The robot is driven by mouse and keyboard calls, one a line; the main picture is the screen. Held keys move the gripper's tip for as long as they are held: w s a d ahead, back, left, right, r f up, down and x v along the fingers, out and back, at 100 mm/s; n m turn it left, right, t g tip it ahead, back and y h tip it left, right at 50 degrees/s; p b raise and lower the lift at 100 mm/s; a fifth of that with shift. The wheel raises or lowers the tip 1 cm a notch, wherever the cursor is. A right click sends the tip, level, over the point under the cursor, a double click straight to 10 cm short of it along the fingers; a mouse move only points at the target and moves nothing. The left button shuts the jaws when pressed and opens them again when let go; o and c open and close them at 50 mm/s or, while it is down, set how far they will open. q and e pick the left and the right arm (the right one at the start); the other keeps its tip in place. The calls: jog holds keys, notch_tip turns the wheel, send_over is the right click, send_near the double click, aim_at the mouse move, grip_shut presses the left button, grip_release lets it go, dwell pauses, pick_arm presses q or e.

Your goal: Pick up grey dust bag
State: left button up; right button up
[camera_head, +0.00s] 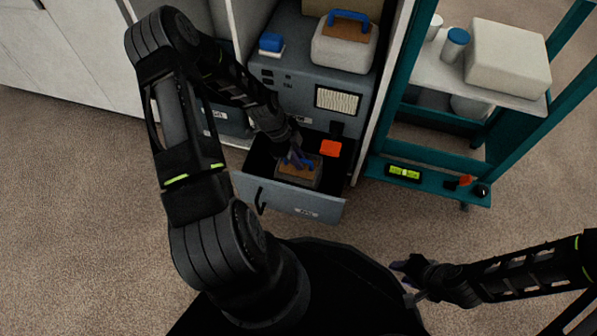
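A grey bag with a brown top panel and a blue handle (312,177) lies in the open drawer (300,203) of the grey cabinet; I take it for the grey dust bag. My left gripper (297,160) reaches down into the drawer at the blue handle. Its fingers are small and dark against the handle, so I cannot tell whether they are closed on it. My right gripper (405,281) is open and empty, low at the right of my base and far from the drawer.
A lighter bag with a brown panel and blue handle (343,50) stands on the cabinet (308,90), beside a small blue item (271,42). An orange-red item (331,148) is at the drawer's back right. A teal rack (430,182) with a white box (508,58) stands right. The floor at left is clear.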

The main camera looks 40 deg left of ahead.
pick_arm(q)
grip_shut()
dwell(0.7)
jog(key=shift+r, duration=0.2)
jog(key=shift+r+p, duration=0.55)
jog(key=shift+r, duration=0.05)
jog(key=a, duration=0.1)
jog(key=s+a+p, duration=0.1)
jog(key=a, duration=0.1)
jog(key=shift+a, duration=0.2)
jog(key=shift+s+a+r+p, duration=0.1)
jog(key=shift+a+r+p, duration=0.15)
jog(key=shift+r+p, duration=0.25)
notch_tip(320, 180, up, 12)
jog(key=p, duration=0.3)
jog(key=shift+r+p, duration=0.25)
jog(key=shift+p, duration=0.15)
